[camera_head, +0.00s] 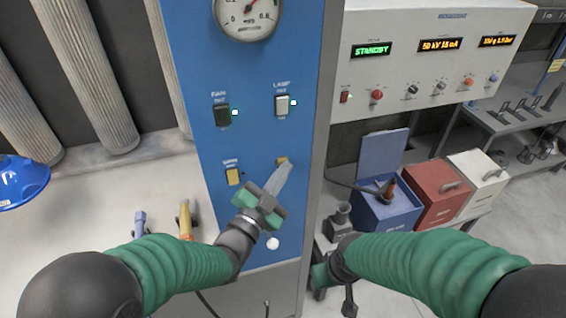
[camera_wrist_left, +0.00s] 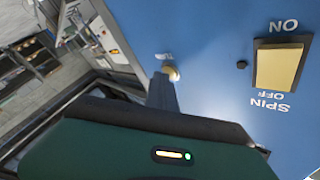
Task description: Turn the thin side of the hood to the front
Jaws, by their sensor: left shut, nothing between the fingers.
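No hanging hood can be told for certain in either view. A glossy blue dome-shaped thing (camera_head: 22,182), cut off by the left edge of the head view, may be one, but I cannot tell. My left gripper (camera_head: 287,168) is shut and empty, its tip at a small brass-yellow knob (camera_head: 282,160) on a blue panel (camera_head: 255,135). In the left wrist view the fingers (camera_wrist_left: 164,88) point at this knob (camera_wrist_left: 170,73); I cannot tell whether they touch it. My right gripper (camera_head: 322,273) is mostly hidden at the end of its arm, so its jaws do not show.
A yellow spin switch (camera_head: 233,176) sits left of the knob. Lamp switch (camera_head: 282,105) and gauge (camera_head: 246,12) are above. A white control console (camera_head: 430,60) stands right. Blue (camera_head: 390,210), red (camera_head: 440,190) and white boxes (camera_head: 478,180) stand below it.

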